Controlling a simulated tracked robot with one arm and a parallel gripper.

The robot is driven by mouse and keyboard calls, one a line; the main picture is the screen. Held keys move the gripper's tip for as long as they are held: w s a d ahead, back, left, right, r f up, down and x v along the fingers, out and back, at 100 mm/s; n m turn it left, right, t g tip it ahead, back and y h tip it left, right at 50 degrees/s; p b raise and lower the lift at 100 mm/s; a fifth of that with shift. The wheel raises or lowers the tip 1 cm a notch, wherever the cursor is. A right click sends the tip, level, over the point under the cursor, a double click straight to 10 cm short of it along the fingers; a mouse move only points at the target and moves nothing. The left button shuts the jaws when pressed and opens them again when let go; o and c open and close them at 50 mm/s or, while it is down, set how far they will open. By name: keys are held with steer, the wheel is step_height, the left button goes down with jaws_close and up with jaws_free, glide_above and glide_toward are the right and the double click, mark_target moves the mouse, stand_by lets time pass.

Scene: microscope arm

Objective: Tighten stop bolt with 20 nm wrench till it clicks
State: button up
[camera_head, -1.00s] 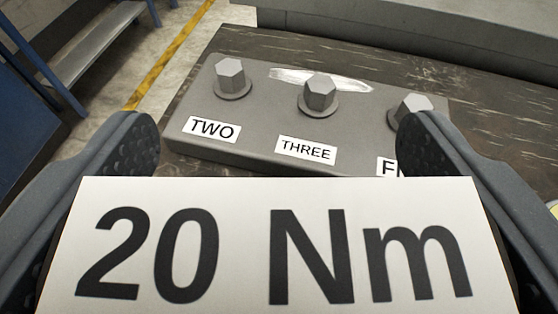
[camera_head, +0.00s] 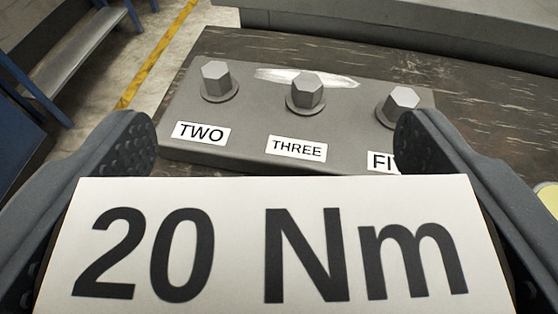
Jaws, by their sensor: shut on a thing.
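My gripper (camera_head: 268,150) is shut on the wrench (camera_head: 270,245), whose white label reading "20 Nm" fills the lower part of the view. The rest of the wrench is hidden behind the label. Beyond it is a grey metal block with hex bolts. One bolt (camera_head: 216,80) stands above the label "TWO", one bolt (camera_head: 306,92) above "THREE", and one bolt (camera_head: 400,104) above a label starting "FI", partly covered by the right finger. No label in view reads "stop". The wrench is apart from these bolts as far as I can see.
The block (camera_head: 270,118) lies on a dark, scratched worktop (camera_head: 490,120). A grey raised ledge (camera_head: 420,30) runs along the back. A pale yellow round thing (camera_head: 549,197) shows at the right edge. Blue-framed steps (camera_head: 75,60) and a yellow floor line (camera_head: 155,55) are at the left.

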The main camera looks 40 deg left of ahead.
steer(key=shift+r+p, duration=0.3)
steer(key=shift+p, duration=0.4)
steer(key=shift+f+m+t+h+p, duration=0.3)
steer(key=shift+m+t+p, duration=0.1)
steer(key=shift+p, duration=0.55)
steer(key=shift+r+p, duration=0.1)
steer(key=shift+p, duration=1)
steer(key=shift+d+m+t+h+p, duration=0.15)
steer(key=shift+m+t+h+p, duration=0.3)
steer(key=shift+p, duration=0.3)
steer(key=shift+m+h+p, duration=0.25)
steer(key=shift+p, duration=0.5)
steer(key=shift+w+m+t+h+p, duration=0.1)
steer(key=shift+m+t+h+p, duration=0.65)
steer(key=shift+p, duration=1.8)
steer(key=shift+g+b, duration=0.3)
steer(key=shift+b, duration=0.15)
steer(key=shift+n+y+b, duration=0.35)
steer(key=shift+b, duration=0.15)
